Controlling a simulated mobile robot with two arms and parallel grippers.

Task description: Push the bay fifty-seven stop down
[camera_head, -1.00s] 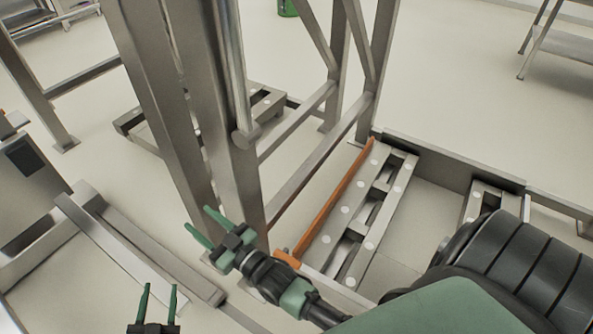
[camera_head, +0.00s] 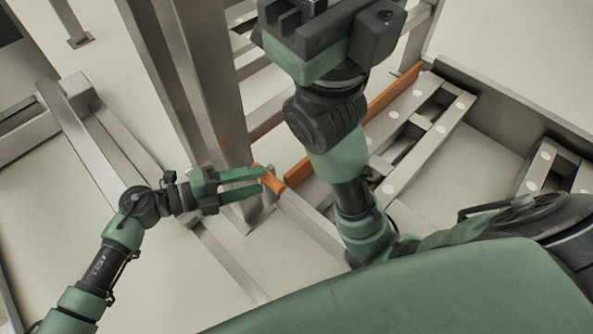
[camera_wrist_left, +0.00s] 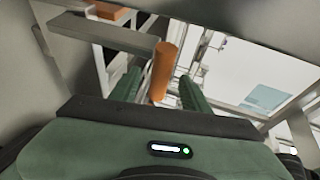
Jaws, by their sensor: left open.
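The orange stop lever (camera_head: 270,182) sticks out low beside the foot of the grey upright post, at the near end of the orange bar. I cannot read a bay number on it. My left gripper (camera_head: 263,181) is open, with its two green fingers pointing right at the lever. In the left wrist view the orange lever (camera_wrist_left: 162,72) stands between the two green fingers (camera_wrist_left: 160,85); I cannot tell whether they touch it. My right arm rises in the middle of the head view. Its gripper body (camera_head: 318,38) is at the top edge, with its fingertips out of frame.
An orange bar (camera_head: 392,92) runs along a grey roller rail (camera_head: 425,112) at right. The grey upright post (camera_head: 212,100) stands just behind my left gripper. A grey floor beam (camera_head: 88,150) lies to the left. Pale floor is clear between them.

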